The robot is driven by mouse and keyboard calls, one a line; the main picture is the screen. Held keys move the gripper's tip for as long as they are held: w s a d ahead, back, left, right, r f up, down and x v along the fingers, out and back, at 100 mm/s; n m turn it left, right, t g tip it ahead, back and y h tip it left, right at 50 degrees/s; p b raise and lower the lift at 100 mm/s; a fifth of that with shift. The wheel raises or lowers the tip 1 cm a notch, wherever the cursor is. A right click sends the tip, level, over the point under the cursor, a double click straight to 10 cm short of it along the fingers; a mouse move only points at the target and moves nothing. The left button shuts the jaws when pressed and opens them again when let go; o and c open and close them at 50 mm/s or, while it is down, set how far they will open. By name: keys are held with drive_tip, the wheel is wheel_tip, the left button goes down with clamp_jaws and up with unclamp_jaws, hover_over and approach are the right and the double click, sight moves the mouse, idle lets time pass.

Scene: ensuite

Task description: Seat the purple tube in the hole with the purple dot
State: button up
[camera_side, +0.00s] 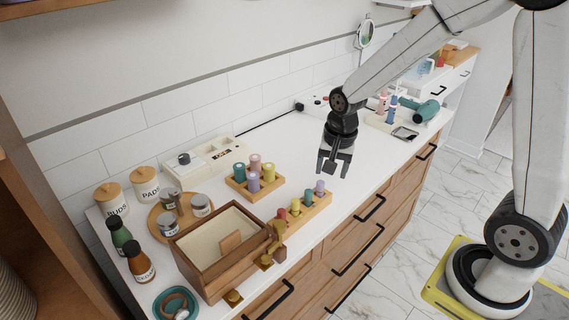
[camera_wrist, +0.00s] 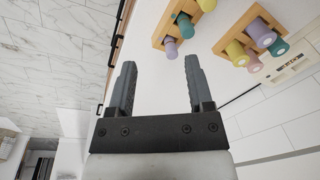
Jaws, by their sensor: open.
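My gripper (camera_side: 333,172) is open and empty, above the counter to the right of the tube racks. Its two fingers point away from the camera in the wrist view (camera_wrist: 160,75). A purple tube (camera_side: 319,187) stands at the right end of the front wooden rack (camera_side: 307,216), below and left of my fingertips. It also shows in the wrist view (camera_wrist: 170,48), beyond the fingertips. Another purple tube (camera_side: 253,182) stands in the square wooden block (camera_side: 265,192) behind and left. I cannot make out a purple dot or an empty hole.
The front rack also holds red, yellow and teal tubes; the block holds teal, pink and yellow ones. An open wooden box (camera_side: 211,269) with a brass latch stands to the left. Jars on a round tray (camera_side: 160,222) are farther left. The counter (camera_side: 290,155) right of the block is clear.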

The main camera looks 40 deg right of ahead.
drive_tip(key=s+a+f+n+t, duration=0.1)
drive_tip(key=s+a+n, duration=0.3)
drive_tip(key=s+n, duration=0.4)
drive_tip(key=shift+n, duration=1.6)
drive_tip(key=shift+f, duration=0.1)
